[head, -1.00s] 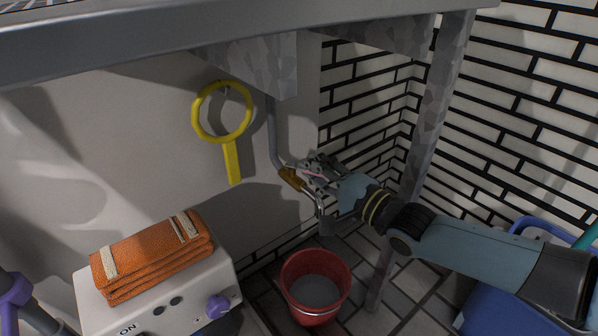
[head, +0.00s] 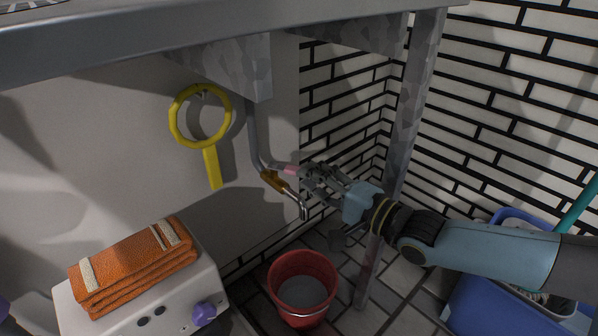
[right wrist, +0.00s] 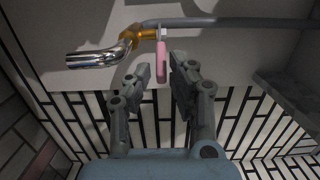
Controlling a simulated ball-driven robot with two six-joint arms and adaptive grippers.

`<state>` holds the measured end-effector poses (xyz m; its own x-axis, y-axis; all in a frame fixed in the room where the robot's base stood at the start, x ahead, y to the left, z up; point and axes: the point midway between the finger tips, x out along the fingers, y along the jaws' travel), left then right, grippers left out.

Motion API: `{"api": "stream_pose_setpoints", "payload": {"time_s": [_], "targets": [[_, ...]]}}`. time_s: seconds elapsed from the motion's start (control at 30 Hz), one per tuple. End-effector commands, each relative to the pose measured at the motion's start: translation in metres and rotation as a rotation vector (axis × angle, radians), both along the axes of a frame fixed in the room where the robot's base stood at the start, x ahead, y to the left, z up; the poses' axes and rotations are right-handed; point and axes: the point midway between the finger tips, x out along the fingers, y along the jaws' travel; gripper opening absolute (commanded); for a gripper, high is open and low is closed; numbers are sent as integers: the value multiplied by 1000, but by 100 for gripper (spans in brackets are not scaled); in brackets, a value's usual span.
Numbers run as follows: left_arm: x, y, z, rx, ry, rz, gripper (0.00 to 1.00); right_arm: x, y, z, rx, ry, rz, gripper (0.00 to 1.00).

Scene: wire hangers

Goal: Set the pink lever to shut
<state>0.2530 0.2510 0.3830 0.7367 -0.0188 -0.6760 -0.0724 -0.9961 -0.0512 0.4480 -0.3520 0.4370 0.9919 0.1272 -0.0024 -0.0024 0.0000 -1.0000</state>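The pink lever (head: 291,170) sticks out to the right from the brass valve (head: 272,180) at the lower end of a grey pipe (head: 254,135). In the right wrist view the pink lever (right wrist: 162,62) stands roughly at a right angle to the pipe (right wrist: 230,22), beside the brass valve (right wrist: 142,36) and chrome spout (right wrist: 95,57). My right gripper (head: 308,178) is open just right of the lever. In the right wrist view its fingers (right wrist: 160,70) lie on either side of the lever's end, with a gap showing on both sides. My left gripper is not in view.
A red bucket (head: 303,318) stands on the tiled floor below the spout. A yellow ring with a handle (head: 211,165) hangs on the wall. Folded orange towels (head: 135,265) lie on a white box (head: 205,290). A metal table leg (head: 405,120) rises behind my right arm. A blue bin (head: 480,300) is at the right.

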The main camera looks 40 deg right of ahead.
Motion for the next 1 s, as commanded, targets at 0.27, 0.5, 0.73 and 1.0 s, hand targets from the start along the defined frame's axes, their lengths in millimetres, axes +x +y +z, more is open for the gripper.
{"api": "stream_pose_setpoints", "payload": {"time_s": [0.27,0.5,0.73,1.0], "targets": [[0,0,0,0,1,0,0,-59,-8,0,0,3,0,21],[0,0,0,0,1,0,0,-77,-10,0,-1,1,-1,21],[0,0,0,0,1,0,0,-77,-10,0,0,0,-1,21],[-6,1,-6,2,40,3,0,-77,-9,-3,-295,-25,10,0]]}}
